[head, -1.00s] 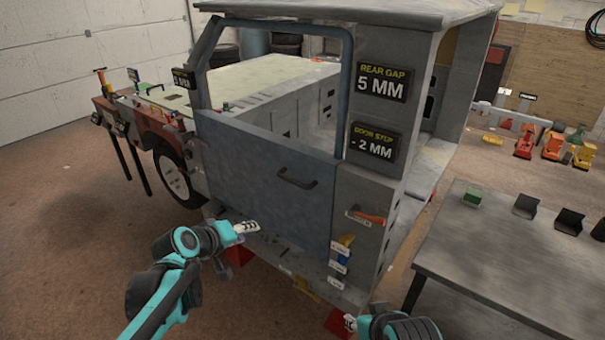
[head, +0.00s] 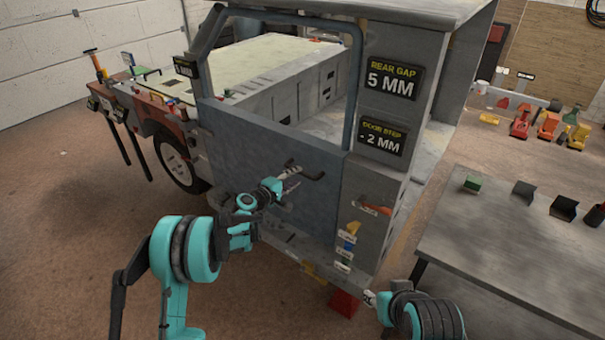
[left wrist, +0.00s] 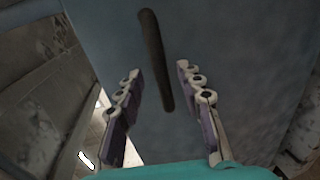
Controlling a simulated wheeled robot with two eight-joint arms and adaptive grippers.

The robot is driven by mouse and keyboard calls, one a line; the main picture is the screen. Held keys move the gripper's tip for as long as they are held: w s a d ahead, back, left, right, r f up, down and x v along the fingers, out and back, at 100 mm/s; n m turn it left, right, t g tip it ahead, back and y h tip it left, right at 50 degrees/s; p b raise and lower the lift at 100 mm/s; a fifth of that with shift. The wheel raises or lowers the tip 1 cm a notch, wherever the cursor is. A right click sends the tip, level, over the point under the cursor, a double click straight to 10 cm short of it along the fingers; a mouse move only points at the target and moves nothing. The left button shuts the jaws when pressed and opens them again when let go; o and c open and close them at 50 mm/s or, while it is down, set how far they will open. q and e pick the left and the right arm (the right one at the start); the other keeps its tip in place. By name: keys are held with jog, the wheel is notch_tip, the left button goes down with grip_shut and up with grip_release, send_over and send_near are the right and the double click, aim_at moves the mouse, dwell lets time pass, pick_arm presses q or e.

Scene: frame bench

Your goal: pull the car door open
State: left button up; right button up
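The blue-grey car door (head: 245,145) stands in its frame on the vehicle body and looks closed. Its dark bar handle (head: 308,172) is on the outer face, near the rear edge. My left gripper (head: 290,176) is in front of the door beside the handle's left end. In the left wrist view the handle (left wrist: 156,60) runs between the lines of the two open fingers (left wrist: 160,80); I cannot tell whether they touch it. My right gripper (head: 370,298) is low at the bottom, away from the door; its fingers are too small to read.
A grey metal table (head: 500,255) stands at the right with small bins on it. Signs reading "REAR GAP 5 MM" (head: 392,78) and "DOOR STEP -2 MM" (head: 381,138) are on the pillar. An orange-handled tool (head: 372,208) hangs below them. The floor at left is clear.

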aim_at(300, 174)
pick_arm(q)
jog(key=shift+x, duration=2.3)
jog(key=shift+a, duration=0.1)
grip_shut()
jog(key=s+a+m+g+h+b, duration=0.1)
jog(key=s+a+m+g+h, duration=0.1)
jog(key=s+a, duration=0.7)
jog(key=s+a+m+g+h+b, duration=0.2)
jog(key=s+a, duration=0.7)
jog(key=a, duration=0.6)
jog(key=shift+s+a+m+g+h, duration=0.4)
jog(key=shift+m+g, duration=0.4)
jog(key=shift+g, duration=0.1)
grip_release()
